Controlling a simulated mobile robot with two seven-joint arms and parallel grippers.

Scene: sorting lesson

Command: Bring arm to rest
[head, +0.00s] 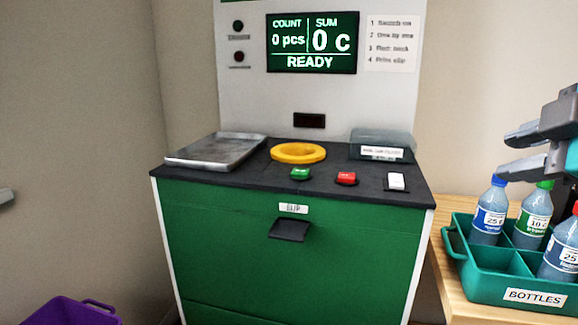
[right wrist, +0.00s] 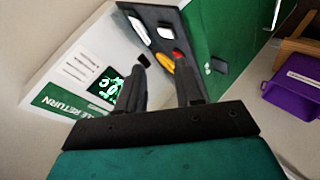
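My right gripper (head: 504,155) is at the right edge of the head view, above the bottle crate. Its two fingers are apart with nothing between them. The right wrist view also shows this gripper (right wrist: 162,60) open and empty, with the return machine beyond the fingertips. A small grey piece at the left edge of the head view seems to be the tip of my left gripper (head: 5,197); the remainder is out of frame.
The green crate (head: 524,296) holds several bottles on a wooden table (head: 452,262). The return machine (head: 245,245) carries a metal tray (head: 215,150), yellow ring (head: 298,152), buttons and clear box (head: 382,145). Its screen reads READY. A purple crate (head: 68,312) stands lower left.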

